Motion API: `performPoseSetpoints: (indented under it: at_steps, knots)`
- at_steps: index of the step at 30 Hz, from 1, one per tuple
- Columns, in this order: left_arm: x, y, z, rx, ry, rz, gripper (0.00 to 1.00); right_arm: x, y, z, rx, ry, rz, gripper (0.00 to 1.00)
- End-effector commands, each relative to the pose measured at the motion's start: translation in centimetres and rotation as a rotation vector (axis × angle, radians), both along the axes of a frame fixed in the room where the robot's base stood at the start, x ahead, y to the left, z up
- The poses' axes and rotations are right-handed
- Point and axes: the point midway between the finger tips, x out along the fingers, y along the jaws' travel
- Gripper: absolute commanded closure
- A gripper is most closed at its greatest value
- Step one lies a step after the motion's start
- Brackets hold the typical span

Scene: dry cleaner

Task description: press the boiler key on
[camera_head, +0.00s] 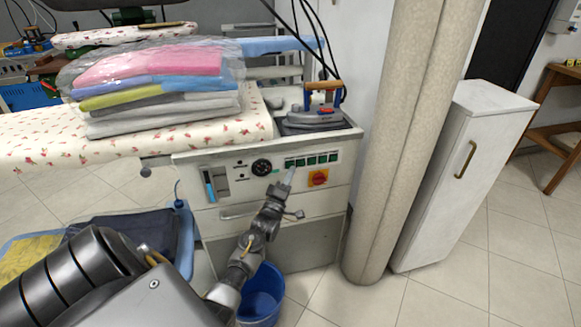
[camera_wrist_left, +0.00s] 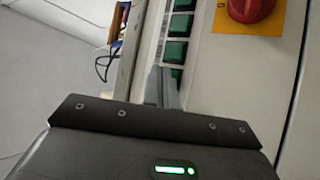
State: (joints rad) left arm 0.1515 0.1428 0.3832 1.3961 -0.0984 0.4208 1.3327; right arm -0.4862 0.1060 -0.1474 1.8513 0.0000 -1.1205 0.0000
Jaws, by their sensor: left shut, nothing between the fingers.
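The ironing station's white control panel (camera_head: 225,165) carries a row of several green keys (camera_head: 313,160), which also shows in the left wrist view (camera_wrist_left: 176,52). I cannot read their labels, so I cannot tell which is the boiler key. My left gripper (camera_head: 289,174) is shut and empty. Its tips are at the left end of the row in the head view. In the left wrist view the shut fingers (camera_wrist_left: 162,86) partly cover the nearest green key. I cannot tell whether they touch it. My right gripper is not in view.
A red knob on a yellow plate (camera_head: 318,178) sits just below the keys. An iron (camera_head: 318,108) rests above the panel. A blue bucket (camera_head: 262,294) stands below, and a beige column (camera_head: 400,150) to the right.

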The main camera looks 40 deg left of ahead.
Motion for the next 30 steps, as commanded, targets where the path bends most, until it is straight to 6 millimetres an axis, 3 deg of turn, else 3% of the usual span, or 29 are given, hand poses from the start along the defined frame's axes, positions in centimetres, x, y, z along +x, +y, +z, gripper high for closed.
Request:
performPoseSetpoints:
  at_steps: [30]
  knots:
    - [0.53, 0.77, 0.03, 0.000, 0.000, 0.000, 1.00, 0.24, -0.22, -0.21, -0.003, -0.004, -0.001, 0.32]
